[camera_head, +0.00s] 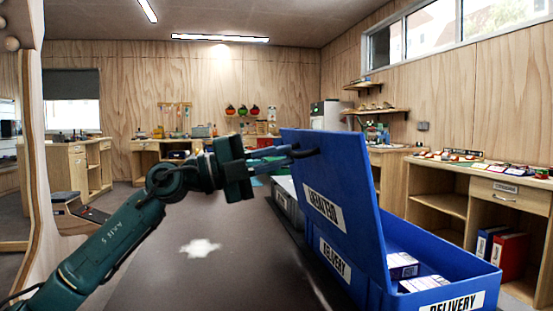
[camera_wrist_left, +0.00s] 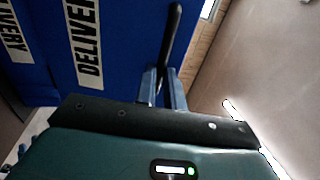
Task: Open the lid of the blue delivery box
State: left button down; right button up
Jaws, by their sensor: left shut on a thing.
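The blue delivery box (camera_head: 459,265) stands on the dark table at the right of the head view, with "DELIVERY" labels on its sides. Its blue lid (camera_head: 345,183) is raised, standing steeply along the box's left side, its top leaning slightly left. The box's inside shows. My left gripper (camera_head: 287,153) is at the lid's top edge, shut on the black lid handle (camera_head: 304,153). In the left wrist view, the left gripper's fingers (camera_wrist_left: 161,88) close around the black handle (camera_wrist_left: 173,42), beside the blue lid (camera_wrist_left: 112,45). My right gripper is not in view.
Small white and purple cartons (camera_head: 402,265) lie inside the box. A grey bin (camera_head: 287,201) stands behind the lid. The dark tabletop (camera_head: 220,275) left of the box is clear. A wooden shelf unit (camera_head: 480,205) with binders stands at the right.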

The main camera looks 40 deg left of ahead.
pick_arm(q)
jog(key=shift+w+d+f+g, duration=0.1)
jog(key=shift+d+f+g, duration=0.2)
jog(key=shift+f, duration=0.25)
jog(key=c, duration=1.5)
grip_release()
jog(key=shift+w, duration=0.1)
jog(key=shift+c, duration=0.2)
jog(key=shift+o, duration=0.3)
jog(key=shift+r, duration=0.1)
jog(key=shift+a+r, duration=0.1)
jog(key=shift+a, duration=0.05)
